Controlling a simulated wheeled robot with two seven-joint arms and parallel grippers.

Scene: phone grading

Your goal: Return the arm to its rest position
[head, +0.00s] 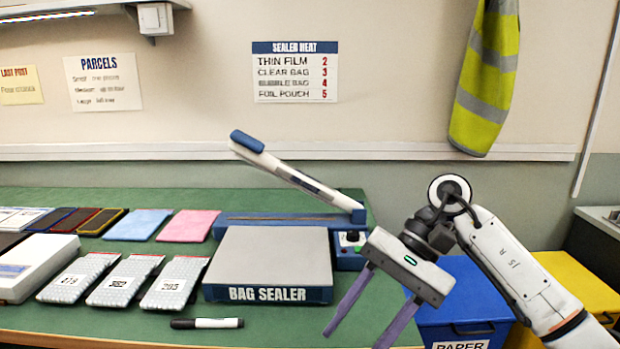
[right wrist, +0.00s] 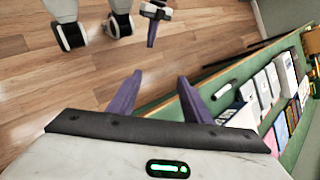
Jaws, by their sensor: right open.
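My right arm comes in from the right in the head view. Its gripper (head: 354,338) is open and empty, with its two purple fingers apart and pointing down and left. It is over the table's front right edge, in front of the bag sealer (head: 268,262). In the right wrist view the same gripper (right wrist: 160,80) has nothing between its fingers, with wooden floor beyond. What looks like my left gripper (right wrist: 152,32) shows small at the top of that view, over the floor. Its fingers are too small to tell apart. The left arm is out of the head view.
The green table (head: 130,325) bears several grey numbered pouches (head: 116,283), a marker (head: 207,323), a pink pouch (head: 188,226) and a blue one (head: 138,225). The sealer's lever (head: 290,176) is raised. A blue paper bin (head: 462,302) and a yellow bin (head: 580,283) stand right.

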